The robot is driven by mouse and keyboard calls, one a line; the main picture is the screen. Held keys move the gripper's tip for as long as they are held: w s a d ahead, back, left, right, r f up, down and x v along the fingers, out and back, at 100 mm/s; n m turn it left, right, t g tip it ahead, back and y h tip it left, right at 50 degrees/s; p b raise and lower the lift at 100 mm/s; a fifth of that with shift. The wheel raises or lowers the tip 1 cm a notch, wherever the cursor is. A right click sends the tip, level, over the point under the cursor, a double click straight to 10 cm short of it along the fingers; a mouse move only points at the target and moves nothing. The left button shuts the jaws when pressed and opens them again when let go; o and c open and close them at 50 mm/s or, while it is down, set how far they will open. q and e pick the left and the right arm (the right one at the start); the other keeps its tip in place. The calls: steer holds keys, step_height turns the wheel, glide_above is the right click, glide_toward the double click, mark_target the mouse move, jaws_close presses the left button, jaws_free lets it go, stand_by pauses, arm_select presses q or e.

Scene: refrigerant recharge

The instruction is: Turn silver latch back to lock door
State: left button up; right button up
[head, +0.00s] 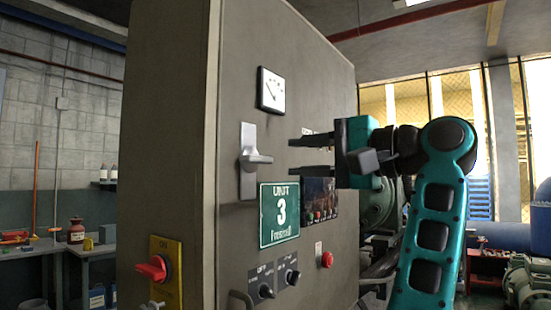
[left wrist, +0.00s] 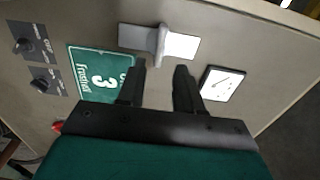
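The silver latch (head: 256,159) is on the grey cabinet door, on an upright plate, with its handle sticking out sideways across the plate. In the left wrist view the latch (left wrist: 160,42) lies just beyond my fingertips, and its handle lines up with the gap between them. My left gripper (head: 302,155) is open and empty, to the right of the latch at about its height, with its fingers pointing at it. It also shows in the left wrist view (left wrist: 160,70). The fingers look apart from the handle. My right gripper is in neither view.
The cabinet door carries a gauge (head: 271,90) above, a green "UNIT 3" sign (head: 279,214) below, and black knobs (head: 266,291) lower down. A red rotary switch on a yellow plate (head: 165,272) is on the cabinet's left face. Workbenches stand far left.

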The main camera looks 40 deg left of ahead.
mark_target(263, 159)
arm_select(q)
steer(key=a, duration=0.6)
steer(key=shift+s+a, duration=0.2)
steer(key=shift+s, duration=0.2)
jaws_close()
steer(key=m, duration=0.4)
steer(key=shift+m, duration=0.3)
steer(key=shift+d, duration=0.1)
steer(key=m, duration=0.3)
steer(key=shift+m, duration=0.7)
